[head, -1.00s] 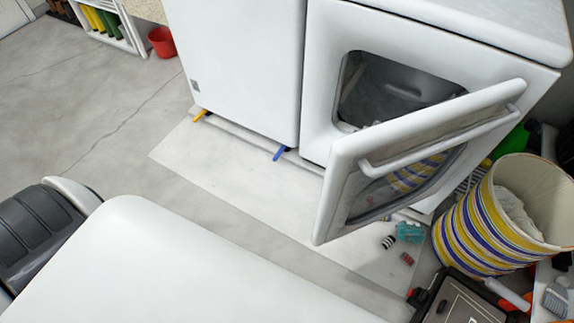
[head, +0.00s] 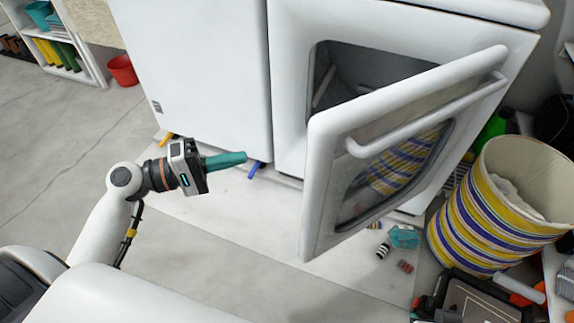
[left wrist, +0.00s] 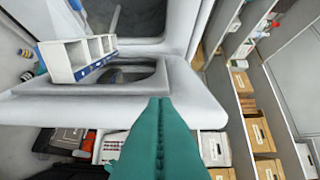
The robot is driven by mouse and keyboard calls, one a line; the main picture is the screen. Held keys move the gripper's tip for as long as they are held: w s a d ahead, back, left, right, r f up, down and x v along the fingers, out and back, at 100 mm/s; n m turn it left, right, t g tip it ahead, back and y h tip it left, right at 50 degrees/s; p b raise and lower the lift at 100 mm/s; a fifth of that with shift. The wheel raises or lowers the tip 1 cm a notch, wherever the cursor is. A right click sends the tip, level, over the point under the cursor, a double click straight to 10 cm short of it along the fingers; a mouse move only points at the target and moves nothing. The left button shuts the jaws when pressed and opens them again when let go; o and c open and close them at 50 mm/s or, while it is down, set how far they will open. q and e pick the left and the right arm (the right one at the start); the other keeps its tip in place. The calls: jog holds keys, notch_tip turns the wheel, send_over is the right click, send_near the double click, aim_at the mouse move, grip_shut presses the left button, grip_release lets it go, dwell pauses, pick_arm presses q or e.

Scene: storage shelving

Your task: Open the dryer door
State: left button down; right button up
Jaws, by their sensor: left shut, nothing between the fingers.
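The dryer (head: 288,100) is a white machine on the right side of the head view. Its door (head: 320,150) stands wide open, swung out toward me, with a bar handle (head: 430,122) across its outer face and a window below it. The dark drum opening (head: 375,72) shows behind the door. My left gripper (head: 240,157) has teal fingers, is shut and empty, and is left of the door, apart from it in the head view. In the left wrist view the teal fingers (left wrist: 160,125) overlap a white panel edge. My right gripper is not in view.
A striped laundry basket (head: 470,225) stands right of the door. Small items, including a teal one (head: 404,237), lie on the floor under the door. A second white appliance (head: 200,70) stands left of the dryer. A red bucket (head: 122,70) is far left. Floor in front is mostly clear.

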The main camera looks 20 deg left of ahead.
pick_arm(q)
jog(key=w+d, duration=0.3)
jog(key=d, duration=0.7)
jog(key=shift+d, duration=0.15)
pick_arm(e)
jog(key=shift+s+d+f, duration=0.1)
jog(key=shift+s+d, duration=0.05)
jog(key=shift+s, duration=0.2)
